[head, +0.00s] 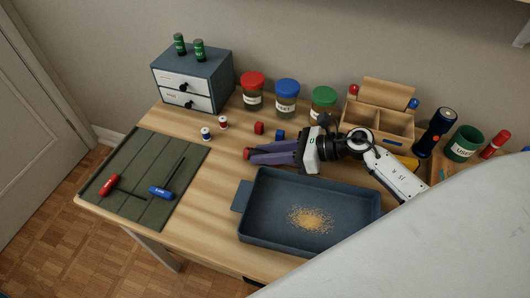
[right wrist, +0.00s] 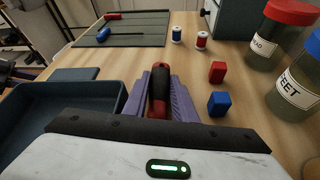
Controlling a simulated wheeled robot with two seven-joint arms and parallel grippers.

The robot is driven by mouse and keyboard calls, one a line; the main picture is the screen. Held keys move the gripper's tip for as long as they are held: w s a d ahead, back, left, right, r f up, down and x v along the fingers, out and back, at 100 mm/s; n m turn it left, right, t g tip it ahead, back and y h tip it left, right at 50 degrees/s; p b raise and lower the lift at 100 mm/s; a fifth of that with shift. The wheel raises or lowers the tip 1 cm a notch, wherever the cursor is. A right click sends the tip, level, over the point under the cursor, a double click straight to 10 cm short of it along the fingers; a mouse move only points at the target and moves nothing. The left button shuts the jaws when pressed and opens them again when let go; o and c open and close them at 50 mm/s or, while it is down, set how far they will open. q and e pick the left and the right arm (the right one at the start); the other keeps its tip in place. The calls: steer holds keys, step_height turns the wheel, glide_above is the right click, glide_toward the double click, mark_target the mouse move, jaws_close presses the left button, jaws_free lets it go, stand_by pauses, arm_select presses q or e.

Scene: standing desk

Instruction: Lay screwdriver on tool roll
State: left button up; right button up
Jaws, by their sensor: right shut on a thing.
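The green tool roll (head: 128,205) lies flat at the desk's left end. A red-handled screwdriver (head: 110,184) and a blue-handled screwdriver (head: 163,191) lie on it, apart; both also show at the top of the right wrist view. My right gripper (head: 254,153) is over the desk behind the blue tray, its fingers toward the roll but well right of it. It is shut on a red-and-black thing (right wrist: 160,88), shaped like a handle. The fingers hide much of it, and I cannot tell whether it has a shaft.
The blue tray (head: 265,190) with tan crumbs lies in front of the gripper. Red (head: 259,128) and blue (head: 280,134) blocks and two spools are behind it. Jars, a wooden organizer (head: 388,105) and a drawer box (head: 193,75) line the back. The roll's front right is bare.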

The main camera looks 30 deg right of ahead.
steer(key=shift+f, duration=0.1)
steer(key=o, duration=0.8)
